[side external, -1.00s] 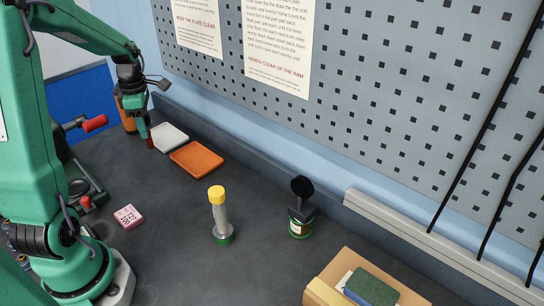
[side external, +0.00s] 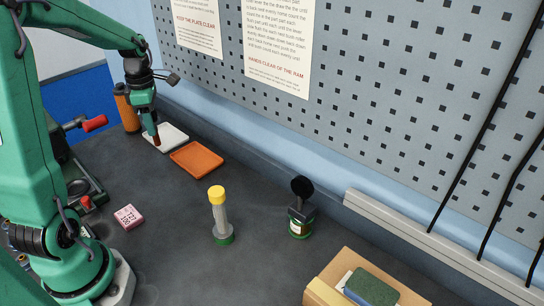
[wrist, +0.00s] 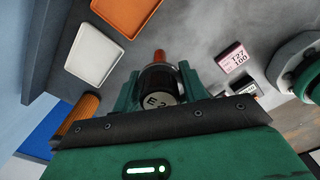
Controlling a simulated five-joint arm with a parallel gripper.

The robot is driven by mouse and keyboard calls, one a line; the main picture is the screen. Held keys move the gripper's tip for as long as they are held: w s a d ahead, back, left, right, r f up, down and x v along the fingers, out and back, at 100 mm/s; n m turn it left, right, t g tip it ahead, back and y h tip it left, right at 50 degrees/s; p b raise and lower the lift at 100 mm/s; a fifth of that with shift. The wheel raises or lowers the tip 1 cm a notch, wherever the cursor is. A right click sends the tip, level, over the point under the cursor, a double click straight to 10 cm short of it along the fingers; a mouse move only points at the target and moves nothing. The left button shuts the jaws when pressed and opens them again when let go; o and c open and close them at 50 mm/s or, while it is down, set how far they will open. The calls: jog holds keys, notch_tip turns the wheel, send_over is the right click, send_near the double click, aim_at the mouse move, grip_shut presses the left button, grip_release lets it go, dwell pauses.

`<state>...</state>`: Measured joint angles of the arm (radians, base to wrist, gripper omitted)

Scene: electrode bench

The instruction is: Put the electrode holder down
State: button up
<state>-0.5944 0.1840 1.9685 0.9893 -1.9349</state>
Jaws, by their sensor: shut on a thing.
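My gripper (side external: 150,118) is shut on the electrode holder, at the back left of the bench in the side view. In the wrist view the holder (wrist: 160,98) is a dark cylinder with a pale marked end, between the green fingers of my gripper (wrist: 157,84). A copper-coloured tip sticks out beyond it. In the side view only the reddish tip of the holder (side external: 156,141) shows clearly, low by the left part of the white tray (side external: 172,142). I cannot tell whether the tip touches anything.
An orange tray (side external: 197,158) lies beside the white tray. An orange-brown cylinder (side external: 126,108) stands behind my gripper. A red-handled device (side external: 94,123) is at left.

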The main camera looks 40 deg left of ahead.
jog(key=s+d+m, duration=0.1)
jog(key=s+d, duration=0.2)
jog(key=d, duration=0.7)
jog(key=s+d+m, duration=0.1)
jog(key=s+d, duration=0.2)
jog(key=d, duration=0.7)
jog(key=shift+s+d+r, duration=0.2)
jog(key=shift+s+d, duration=0.05)
jog(key=shift+s, duration=0.1)
jog(key=shift+a+f, duration=0.1)
jog(key=shift+a, duration=0.05)
jog(key=w+a+f, duration=0.1)
jog(key=a+f, duration=0.6)
jog(key=a, duration=0.4)
jog(key=shift+a, duration=0.2)
jog(key=shift+f, duration=1.95)
jog(key=shift+f, duration=0.1)
